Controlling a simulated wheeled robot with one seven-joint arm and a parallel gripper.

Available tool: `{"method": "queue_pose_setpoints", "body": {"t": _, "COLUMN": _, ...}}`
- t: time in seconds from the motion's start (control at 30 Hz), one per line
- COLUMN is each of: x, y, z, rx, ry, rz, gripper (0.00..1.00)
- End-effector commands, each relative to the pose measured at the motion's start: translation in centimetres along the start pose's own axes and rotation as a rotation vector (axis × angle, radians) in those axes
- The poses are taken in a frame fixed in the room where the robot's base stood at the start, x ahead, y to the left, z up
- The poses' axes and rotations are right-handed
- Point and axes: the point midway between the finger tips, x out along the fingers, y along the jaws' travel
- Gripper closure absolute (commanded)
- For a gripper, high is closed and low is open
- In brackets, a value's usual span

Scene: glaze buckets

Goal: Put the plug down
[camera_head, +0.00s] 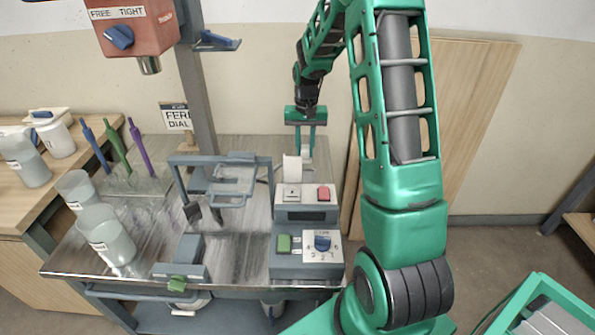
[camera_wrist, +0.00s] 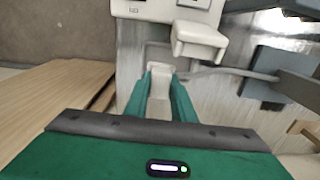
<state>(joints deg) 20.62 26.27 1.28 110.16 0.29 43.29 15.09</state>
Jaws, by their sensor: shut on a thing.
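My gripper (camera_head: 306,142) points down behind the grey device (camera_head: 307,215) at the back right of the metal table. In the wrist view my gripper (camera_wrist: 160,90) has its green fingers shut on a pale plug (camera_wrist: 160,72). The plug sits between the fingertips, and a grey cord seems to run from near it toward the right. In the head view the plug cannot be made out clearly; a white upright part (camera_head: 292,168) of the device stands in front of it. I cannot tell whether the plug touches the tabletop.
The device has a red button (camera_head: 323,194), a green button (camera_head: 284,243) and a blue dial (camera_head: 322,242). A grey frame (camera_head: 226,160) stands to its left. Translucent cups (camera_head: 112,243) and coloured tools (camera_head: 118,148) are farther left. A wooden board (camera_head: 450,120) leans on the wall.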

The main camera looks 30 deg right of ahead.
Motion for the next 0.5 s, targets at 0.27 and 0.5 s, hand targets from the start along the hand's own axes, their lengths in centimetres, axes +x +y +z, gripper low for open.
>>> {"method": "queue_pose_setpoints", "body": {"t": 0.27, "x": 3.7, "y": -0.9, "z": 0.3, "rx": -0.011, "ry": -0.001, "rz": 0.001, "gripper": 1.0}}
{"method": "queue_pose_setpoints", "body": {"t": 0.5, "x": 5.9, "y": -1.0, "z": 0.3, "rx": -0.014, "ry": -0.003, "rz": 0.001, "gripper": 1.0}}
